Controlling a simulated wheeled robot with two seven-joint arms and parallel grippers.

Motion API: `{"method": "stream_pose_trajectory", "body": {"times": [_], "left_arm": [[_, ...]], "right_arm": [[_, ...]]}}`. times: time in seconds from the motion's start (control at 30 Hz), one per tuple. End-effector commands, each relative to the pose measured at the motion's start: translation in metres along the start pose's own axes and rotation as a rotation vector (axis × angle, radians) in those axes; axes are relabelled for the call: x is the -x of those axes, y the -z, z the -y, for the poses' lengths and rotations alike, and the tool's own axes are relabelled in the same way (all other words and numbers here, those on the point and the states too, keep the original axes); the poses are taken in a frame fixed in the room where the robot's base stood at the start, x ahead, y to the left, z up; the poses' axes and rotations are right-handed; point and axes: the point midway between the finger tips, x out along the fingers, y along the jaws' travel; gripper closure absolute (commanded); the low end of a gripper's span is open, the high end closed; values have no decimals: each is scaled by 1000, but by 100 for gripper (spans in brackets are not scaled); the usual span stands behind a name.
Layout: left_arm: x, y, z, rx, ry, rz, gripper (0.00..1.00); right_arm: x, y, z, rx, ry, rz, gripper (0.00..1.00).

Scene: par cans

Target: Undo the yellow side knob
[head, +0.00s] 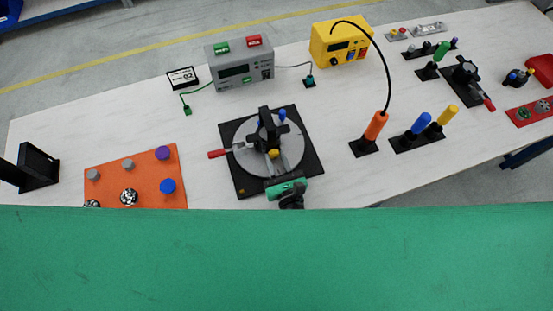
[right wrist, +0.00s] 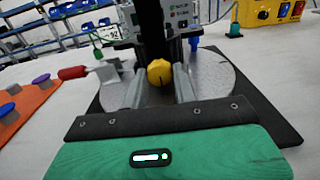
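The yellow side knob (head: 272,153) is a small round knob low on the near side of a black upright clamp on a round silver plate (head: 292,145). The knob shows large in the right wrist view (right wrist: 160,73). My right gripper (head: 276,162), with a green body, reaches in from the near side. In the wrist view its two grey fingers (right wrist: 159,85) lie on either side of the knob. Whether they touch it is unclear. A blue knob (head: 282,115) sits on the clamp's far side. A red-tipped handle (head: 217,154) points left.
The plate stands on a black base (head: 311,162) on a white table. An orange board with knobs (head: 145,192) is to the left. A grey meter (head: 240,75) and a yellow box (head: 341,42) stand behind. An orange-handled probe (head: 376,125) stands to the right.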

Motion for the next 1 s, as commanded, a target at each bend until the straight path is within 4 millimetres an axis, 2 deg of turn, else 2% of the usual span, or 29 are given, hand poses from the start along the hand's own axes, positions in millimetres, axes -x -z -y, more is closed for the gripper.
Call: {"method": "stream_pose_trajectory", "body": {"times": [0.23, 0.6, 0.97, 1.0], "left_arm": [[-2, 0, 0, 0, 0, 0, 100], [-5, 0, 0, 0, 0, -1, 100], [-5, 1, 0, 0, 0, -2, 100], [-5, 1, 0, 0, 0, -2, 100]], "right_arm": [[0, 1, 0, 46, 1, 0, 95], [0, 0, 0, 345, 1, -1, 95], [0, 0, -1, 374, -1, 0, 95], [0, 0, -1, 373, -1, 0, 68]]}}
